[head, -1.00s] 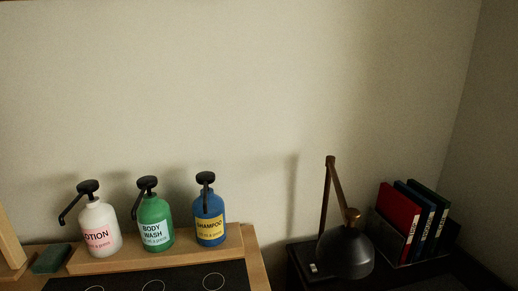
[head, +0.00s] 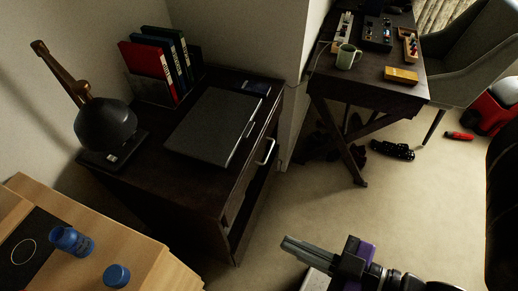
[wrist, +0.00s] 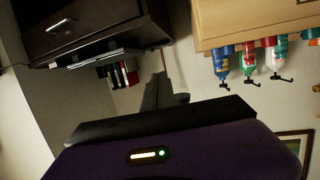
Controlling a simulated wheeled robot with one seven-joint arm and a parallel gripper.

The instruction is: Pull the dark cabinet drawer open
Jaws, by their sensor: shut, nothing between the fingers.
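The dark cabinet (head: 165,190) stands against the wall at the left of the head view. Its drawer front has a bright bar handle (head: 265,152) near the top. The wrist view, which is upside down, shows the drawer front (wrist: 90,22) with its handle (wrist: 62,25) at the upper left; it looks flush with the cabinet. My gripper (head: 287,245) is in front of the cabinet, low and right of the handle, apart from it. Its fingers are together and hold nothing. The wrist view shows the fingers (wrist: 158,92) too.
A black lamp (head: 105,125), binders (head: 150,65) and a flat dark case (head: 212,125) sit on the cabinet. A wooden counter (head: 120,250) stands at lower left. A desk (head: 375,85) and grey chair (head: 465,60) are at right. The carpet (head: 320,200) before the cabinet is clear.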

